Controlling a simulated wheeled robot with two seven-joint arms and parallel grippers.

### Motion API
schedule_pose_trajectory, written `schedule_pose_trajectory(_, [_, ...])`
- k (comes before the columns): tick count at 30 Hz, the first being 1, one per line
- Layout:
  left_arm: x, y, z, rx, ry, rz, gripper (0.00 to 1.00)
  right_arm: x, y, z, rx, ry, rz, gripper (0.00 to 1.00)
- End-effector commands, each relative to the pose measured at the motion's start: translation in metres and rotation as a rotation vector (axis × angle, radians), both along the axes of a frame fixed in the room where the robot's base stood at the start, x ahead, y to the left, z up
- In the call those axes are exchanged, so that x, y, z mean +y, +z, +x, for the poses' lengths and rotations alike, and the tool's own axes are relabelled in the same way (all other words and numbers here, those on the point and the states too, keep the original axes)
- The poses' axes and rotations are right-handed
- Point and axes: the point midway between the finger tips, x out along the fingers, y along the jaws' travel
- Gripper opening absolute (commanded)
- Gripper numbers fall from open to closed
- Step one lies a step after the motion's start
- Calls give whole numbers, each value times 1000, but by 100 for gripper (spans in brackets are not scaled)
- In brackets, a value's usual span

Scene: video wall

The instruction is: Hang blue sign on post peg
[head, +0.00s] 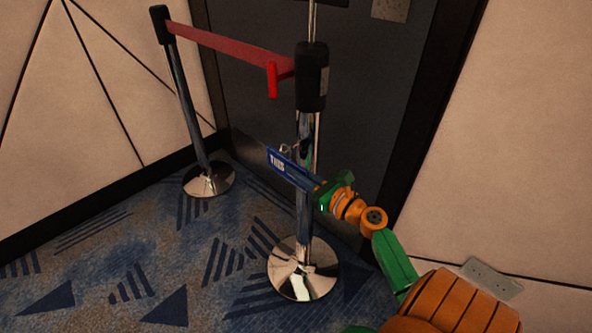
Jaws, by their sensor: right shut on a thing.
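The blue sign (291,169) with white lettering shows in the head view in front of the near chrome post (304,215). My right gripper (322,189) is shut on the sign's right end and holds it tilted, well above the floor. A thin loop or hook shows at the sign's upper edge, too small to make out. The near post stands upright with a black head (311,77) and a red piece on the belt beside it. I cannot clearly make out the peg. My left gripper is not in the view.
A red belt (225,43) runs from the near post to a second post (187,105) at the back left. A dark door (360,110) stands behind, with pale walls either side. The patterned carpet (120,270) is clear at the front left.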

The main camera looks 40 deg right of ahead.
Motion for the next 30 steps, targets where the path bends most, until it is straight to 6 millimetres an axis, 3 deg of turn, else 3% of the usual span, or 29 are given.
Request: schedule_pose_trajectory(30, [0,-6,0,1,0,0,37,-3,-7,0,0,0,-1,0])
